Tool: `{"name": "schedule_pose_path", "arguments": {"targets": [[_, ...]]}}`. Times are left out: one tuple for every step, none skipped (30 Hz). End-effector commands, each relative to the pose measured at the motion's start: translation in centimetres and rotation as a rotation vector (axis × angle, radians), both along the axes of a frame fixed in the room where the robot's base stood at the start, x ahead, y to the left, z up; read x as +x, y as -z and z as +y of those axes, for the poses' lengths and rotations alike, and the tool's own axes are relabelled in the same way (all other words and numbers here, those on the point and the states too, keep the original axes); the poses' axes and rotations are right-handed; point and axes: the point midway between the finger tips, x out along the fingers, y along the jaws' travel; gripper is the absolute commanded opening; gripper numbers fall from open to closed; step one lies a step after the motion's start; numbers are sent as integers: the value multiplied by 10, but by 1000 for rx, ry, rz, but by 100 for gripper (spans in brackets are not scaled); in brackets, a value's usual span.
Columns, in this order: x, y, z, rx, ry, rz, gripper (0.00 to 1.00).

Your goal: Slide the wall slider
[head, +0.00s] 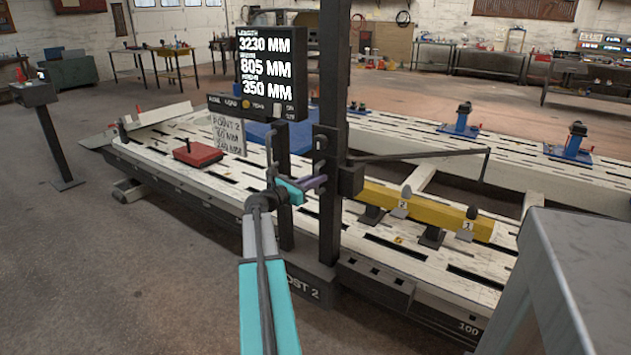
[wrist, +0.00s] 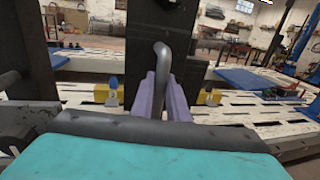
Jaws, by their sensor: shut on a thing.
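The wall slider (head: 350,180) is a dark block on a tall black upright post (head: 332,90), with a thin arm (head: 425,154) reaching right and a rod hanging from its end. My gripper (head: 316,182) is at the post, its purple fingers beside the slider. In the wrist view a grey handle (wrist: 162,58) with a bent top stands between the purple fingers of my gripper (wrist: 165,92). The fingers are shut on it. Where the handle joins the slider is hidden.
A black display (head: 266,75) reads 3230, 805 and 350 mm. A red box (head: 197,153) sits at left. A grey cabinet (head: 570,270) fills the lower right.

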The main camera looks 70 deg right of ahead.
Motion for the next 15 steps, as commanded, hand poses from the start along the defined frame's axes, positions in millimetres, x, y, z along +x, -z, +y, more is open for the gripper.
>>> {"name": "schedule_pose_path", "arguments": {"targets": [[4, -1, -1, -2, -9, 2, 0], [4, -1, -1, -2, -9, 2, 0], [4, -1, -1, -2, -9, 2, 17], [4, -1, -1, -2, -9, 2, 22], [4, -1, -1, -2, -8, 2, 27], [3, -1, -1, -1, -7, 2, 33], [3, 0, -1, -1, -7, 2, 33], [3, 0, -1, -1, -6, 2, 33], [2, 0, 0, 0, -6, 1, 33], [2, 0, 0, 0, -5, 1, 33], [2, 0, 0, 0, -5, 1, 33], [2, 0, 0, 0, -4, 1, 33], [2, 0, 0, 0, -4, 1, 33], [2, 0, 0, 0, -4, 1, 33], [2, 0, 0, 0, -4, 0, 33]]}}
